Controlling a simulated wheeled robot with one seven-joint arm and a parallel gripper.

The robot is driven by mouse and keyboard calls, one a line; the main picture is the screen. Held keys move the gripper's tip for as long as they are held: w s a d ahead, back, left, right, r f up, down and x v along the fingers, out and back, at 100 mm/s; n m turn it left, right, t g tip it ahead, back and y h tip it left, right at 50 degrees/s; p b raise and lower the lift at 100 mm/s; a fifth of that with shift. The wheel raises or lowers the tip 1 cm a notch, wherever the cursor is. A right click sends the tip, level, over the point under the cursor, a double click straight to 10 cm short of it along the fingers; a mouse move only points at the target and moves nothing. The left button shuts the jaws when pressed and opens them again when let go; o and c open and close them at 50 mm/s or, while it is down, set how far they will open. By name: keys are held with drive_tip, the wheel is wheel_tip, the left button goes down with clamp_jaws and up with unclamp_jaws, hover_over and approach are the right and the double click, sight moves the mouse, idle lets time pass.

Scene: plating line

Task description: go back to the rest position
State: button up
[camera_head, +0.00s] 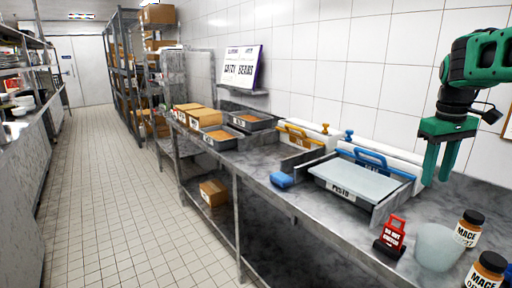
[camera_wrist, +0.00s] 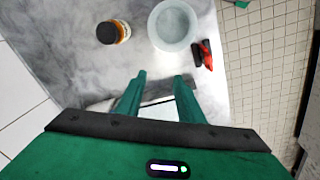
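My green gripper (camera_head: 440,160) is at the right of the head view, raised above the steel counter (camera_head: 262,190). Its two fingers point down and stand apart, with nothing between them. In the wrist view my gripper (camera_wrist: 160,80) also shows open and empty. Below it in the wrist view are a whitish round bowl (camera_wrist: 173,26), a dark-lidded jar (camera_wrist: 112,32) and a red-and-black item (camera_wrist: 205,54), all apart from the fingers.
The counter holds a lidded tray (camera_head: 360,182) with a blue handle, a blue sponge (camera_head: 282,180), a red sign (camera_head: 392,235), the bowl (camera_head: 437,247) and mace jars (camera_head: 468,228). A tiled wall (camera_head: 340,60) stands behind. The aisle floor (camera_head: 110,190) is clear at left.

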drive_tip(key=s+a+f+m, duration=0.1)
drive_tip(key=s+f+m, duration=0.1)
drive_tip(key=s+f, duration=0.3)
drive_tip(key=s+a+f+m, duration=0.2)
drive_tip(key=s+f, duration=0.3)
drive_tip(key=s, duration=0.8)
drive_tip(key=s+a+f+m+y, duration=0.1)
drive_tip(key=s+f+m, duration=0.3)
drive_tip(key=s, duration=0.6)
drive_tip(key=shift+a+f+g, duration=0.3)
drive_tip(key=shift+a+f, duration=0.2)
drive_tip(key=shift+a, duration=0.25)
drive_tip(key=shift+w+f, duration=0.25)
drive_tip(key=shift+w, duration=0.3)
